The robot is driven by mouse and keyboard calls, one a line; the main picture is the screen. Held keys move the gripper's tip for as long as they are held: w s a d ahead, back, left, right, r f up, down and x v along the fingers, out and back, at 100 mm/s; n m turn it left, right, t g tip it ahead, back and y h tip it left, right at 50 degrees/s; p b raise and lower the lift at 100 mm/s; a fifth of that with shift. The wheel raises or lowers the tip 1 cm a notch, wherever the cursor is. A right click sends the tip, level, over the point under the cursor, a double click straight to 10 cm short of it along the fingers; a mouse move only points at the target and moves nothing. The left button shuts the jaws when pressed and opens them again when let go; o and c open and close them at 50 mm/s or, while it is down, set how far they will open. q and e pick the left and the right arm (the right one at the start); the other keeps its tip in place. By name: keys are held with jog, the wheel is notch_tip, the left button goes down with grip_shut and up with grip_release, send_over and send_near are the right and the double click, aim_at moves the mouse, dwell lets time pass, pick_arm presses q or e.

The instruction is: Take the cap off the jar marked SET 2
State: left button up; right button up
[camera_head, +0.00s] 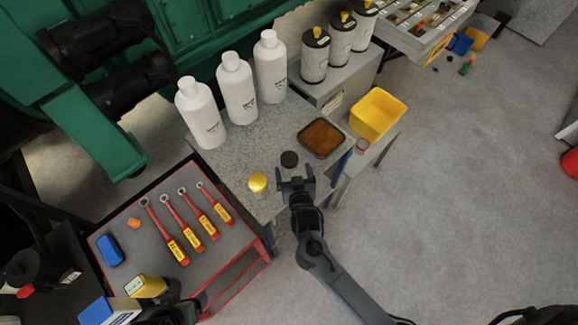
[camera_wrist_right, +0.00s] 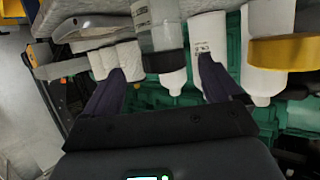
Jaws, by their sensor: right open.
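A jar with a dark cap (camera_head: 289,158) and a jar with a yellow cap (camera_head: 258,182) stand near the front edge of the grey bench. The wrist view is upside down; the clear jar with the dark cap (camera_wrist_right: 165,62) shows between my fingers, and the yellow-capped jar (camera_wrist_right: 285,50) is to its right. I cannot read which jar is marked SET 2. My right gripper (camera_head: 296,180) is open, just in front of the dark-capped jar; contact is not visible. A dark shape at the lower left may be part of my left gripper (camera_head: 178,312); its jaws cannot be made out.
Several white bottles (camera_head: 237,88) stand behind the jars. A brown-filled tray (camera_head: 322,138) lies to the right, with a yellow bin (camera_head: 377,114) beyond. A red-edged tool cart (camera_head: 215,262) with red-handled wrenches is at the left. Black-topped canisters (camera_head: 315,55) stand at the back.

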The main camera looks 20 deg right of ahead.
aim_at(289, 160)
jog(key=x, duration=0.4)
jog(key=shift+w+a+r, duration=0.15)
jog(key=shift+w+a, duration=0.05)
jog(key=shift+w, duration=0.3)
jog(key=shift+w+d+f, duration=0.2)
jog(key=shift+w, duration=0.25)
jog(key=c, duration=1.4)
